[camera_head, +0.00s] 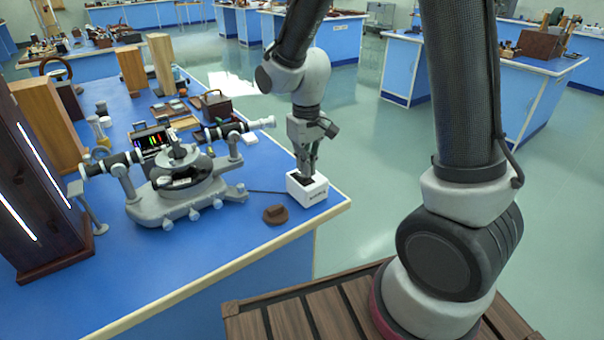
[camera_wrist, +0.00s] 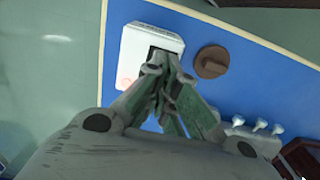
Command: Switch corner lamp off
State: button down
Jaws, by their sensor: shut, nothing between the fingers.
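A small white box (camera_head: 308,193) with a dark top part and dark lettering on its front stands near the corner of the blue bench. A cable runs from it to the left. My gripper (camera_head: 307,170) is shut and empty, pointing down with its fingertips at the dark part on the box's top. In the wrist view the white box (camera_wrist: 150,48) lies under the fingertips (camera_wrist: 160,66), which cover part of the dark recess. A faint reddish spot shows on its top at the left. A tall dark wooden housing (camera_head: 40,190) with two bright white strips stands at the far left.
A grey spectrometer (camera_head: 185,185) stands left of the box on the blue bench (camera_head: 110,290). A round brown piece (camera_head: 276,214) lies beside the box. A dark screen with coloured lines (camera_head: 150,140) and wooden blocks stand behind. Open floor lies right of the bench.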

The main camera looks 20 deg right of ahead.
jog(key=shift+f, duration=0.85)
dwell(0.3)
jog(key=shift+r, duration=3.5)
jog(key=s+d+r+m+t, duration=0.1)
jog(key=s+d+r+t, duration=0.1)
jog(key=s+d+r, duration=0.5)
jog(key=s+d+r+m+t, duration=0.2)
jog(key=s+d+r, duration=0.5)
jog(key=s, duration=0.5)
jog(key=shift+d+m, duration=0.3)
jog(key=shift+d, duration=0.15)
jog(key=shift+a+r, duration=0.1)
